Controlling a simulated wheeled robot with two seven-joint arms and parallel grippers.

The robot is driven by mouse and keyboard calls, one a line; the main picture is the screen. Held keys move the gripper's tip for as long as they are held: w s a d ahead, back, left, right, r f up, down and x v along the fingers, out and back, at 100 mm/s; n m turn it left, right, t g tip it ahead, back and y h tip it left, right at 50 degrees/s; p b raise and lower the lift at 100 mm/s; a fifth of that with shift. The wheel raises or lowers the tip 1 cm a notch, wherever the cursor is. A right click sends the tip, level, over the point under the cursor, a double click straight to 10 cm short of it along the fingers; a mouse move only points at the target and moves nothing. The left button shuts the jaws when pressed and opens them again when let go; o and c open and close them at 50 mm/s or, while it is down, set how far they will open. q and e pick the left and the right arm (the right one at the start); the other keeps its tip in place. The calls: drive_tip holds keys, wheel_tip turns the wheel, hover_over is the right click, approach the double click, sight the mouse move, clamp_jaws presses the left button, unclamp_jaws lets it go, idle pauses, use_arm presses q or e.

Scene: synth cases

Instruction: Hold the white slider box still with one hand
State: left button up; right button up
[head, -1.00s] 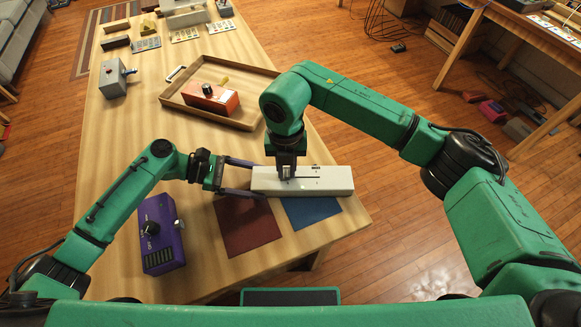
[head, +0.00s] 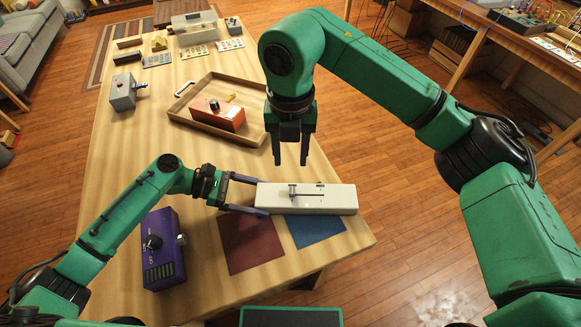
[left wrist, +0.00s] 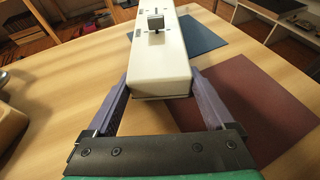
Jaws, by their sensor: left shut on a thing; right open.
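The white slider box (head: 335,200) lies on the table behind the red and blue mats, its slider knob and slot on top. It also shows in the left wrist view (left wrist: 160,66), reaching away from between the fingers. My left gripper (head: 262,196) is shut on the near left end of the box, one purple finger along each long side; its fingers also show in the left wrist view (left wrist: 155,95). My right gripper (head: 291,162) is open and empty, pointing down above and behind the box, clear of it.
The red mat (head: 250,244) and blue mat (head: 315,230) lie in front of the box. A purple box (head: 162,262) with a knob stands at left. Behind are a wooden tray (head: 184,112) with an orange box (head: 218,115), and a grey box (head: 122,93).

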idle(0.3)
use_arm(q)
drive_tip(key=o, duration=1.4)
drive_tip(key=shift+o, duration=0.2)
drive_tip(key=v, duration=1.2)
wheel_tip(320, 180, up, 10)
drive_tip(key=p, duration=1.3)
drive_tip(key=shift+f, duration=0.1)
